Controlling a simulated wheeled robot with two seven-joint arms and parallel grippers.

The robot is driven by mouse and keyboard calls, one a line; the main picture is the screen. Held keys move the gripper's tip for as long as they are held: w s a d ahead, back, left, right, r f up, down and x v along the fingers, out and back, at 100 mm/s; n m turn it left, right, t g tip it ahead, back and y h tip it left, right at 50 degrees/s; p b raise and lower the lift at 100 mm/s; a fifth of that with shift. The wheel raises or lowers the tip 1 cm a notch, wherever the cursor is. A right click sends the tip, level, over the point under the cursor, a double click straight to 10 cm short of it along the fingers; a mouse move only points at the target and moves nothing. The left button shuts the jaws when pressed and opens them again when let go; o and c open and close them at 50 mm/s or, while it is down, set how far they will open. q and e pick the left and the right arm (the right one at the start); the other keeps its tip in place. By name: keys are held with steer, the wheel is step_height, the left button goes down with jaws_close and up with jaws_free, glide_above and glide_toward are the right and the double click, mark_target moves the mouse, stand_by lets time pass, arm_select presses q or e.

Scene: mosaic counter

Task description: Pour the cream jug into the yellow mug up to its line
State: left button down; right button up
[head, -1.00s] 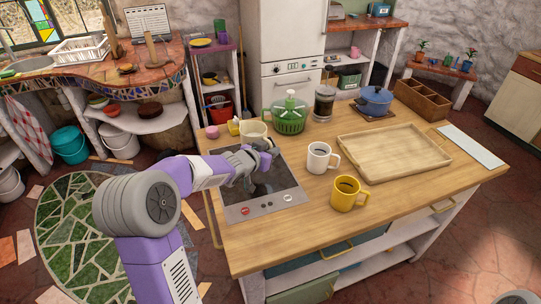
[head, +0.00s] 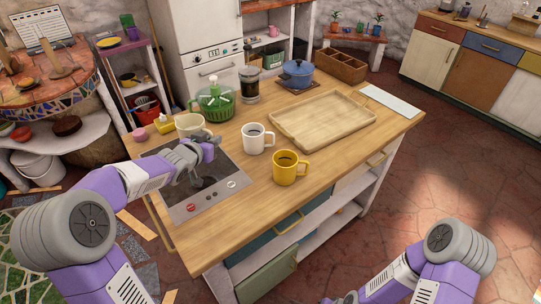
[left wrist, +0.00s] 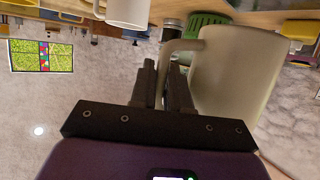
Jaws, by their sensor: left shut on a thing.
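The cream jug (head: 190,124) is at the back left of the wooden island, behind the black hob. In the left wrist view the jug (left wrist: 240,80) is large at the right, its handle between the fingers of my left gripper (left wrist: 165,88). In the head view my left gripper (head: 207,147) is over the hob, shut on the jug's handle. I cannot tell whether the jug touches the counter. The yellow mug (head: 288,170) stands upright near the island's front edge; its line is not visible. My right gripper (head: 344,298) is barely visible at the bottom edge, its jaws unclear.
A white mug (head: 256,141) stands between the jug and the yellow mug. A green basket (head: 213,104) with a bottle and a dark jar (head: 250,85) stand behind. A wooden tray (head: 285,132) fills the right side. The counter's front right is clear.

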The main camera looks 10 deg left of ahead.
arm_select(q)
steer(key=s+d+m+h+b, duration=0.2)
steer(key=d+b, duration=0.2)
steer(key=d, duration=0.7)
steer(key=s+d+r+m+g+h+b, duration=0.1)
steer(key=d+b, duration=0.3)
steer(key=d, duration=0.7)
steer(key=s+d+m+g+h+b, duration=0.1)
steer(key=s+d+m+h+b, duration=0.1)
steer(key=d, duration=0.9)
steer(key=shift+s+d+r+m+h+b, duration=0.2)
steer(key=shift+s+r+m+h+b, duration=0.15)
steer(key=shift+s+h+b, duration=0.55)
steer(key=shift+w, duration=0.25)
steer(key=r+n+p, duration=0.2)
steer(key=p, duration=0.6)
steer(key=r+n+g+h+p, duration=0.1)
steer(key=r+n+p, duration=0.1)
steer(key=p, duration=0.6)
steer(key=shift+s+d+r+g, duration=0.15)
steer(key=shift+d+r+g, duration=0.05)
steer(key=shift+r+g, duration=0.1)
steer(key=shift+a+r+n+h+p, duration=0.1)
steer(key=shift+r+n+h+p, duration=0.25)
steer(key=shift+p, duration=1.3)
